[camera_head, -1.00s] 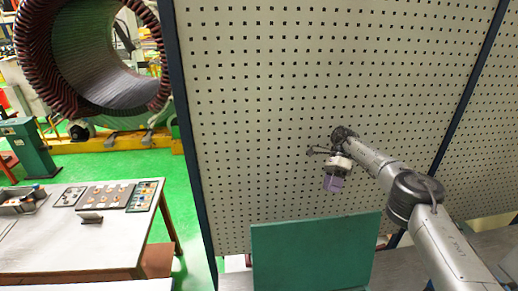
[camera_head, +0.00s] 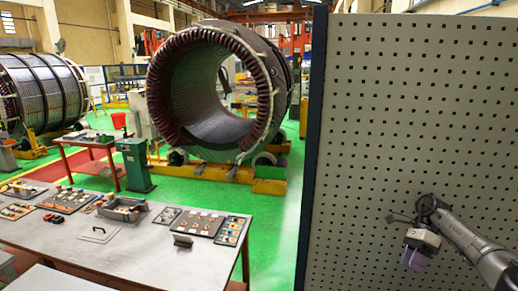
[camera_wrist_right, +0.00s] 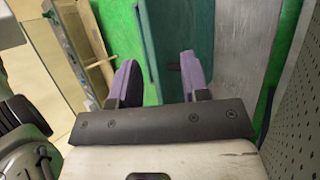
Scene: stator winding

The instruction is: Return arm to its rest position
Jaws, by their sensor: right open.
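My right arm comes in from the lower right in the head view, in front of the perforated panel. Its gripper (camera_head: 413,261) has purple fingers and points downward, with nothing visible held. In the right wrist view the two purple fingers of the right gripper (camera_wrist_right: 158,80) stand apart with an empty gap between them. A green board (camera_wrist_right: 170,50) lies beyond the fingers there. My left gripper is not in either view.
The perforated panel (camera_head: 375,130) with a dark frame post (camera_head: 312,150) fills the right side. A grey table (camera_head: 140,250) with trays of parts (camera_head: 125,208) stands at lower left. A large stator (camera_head: 270,75) stands behind on the green floor (camera_head: 215,190).

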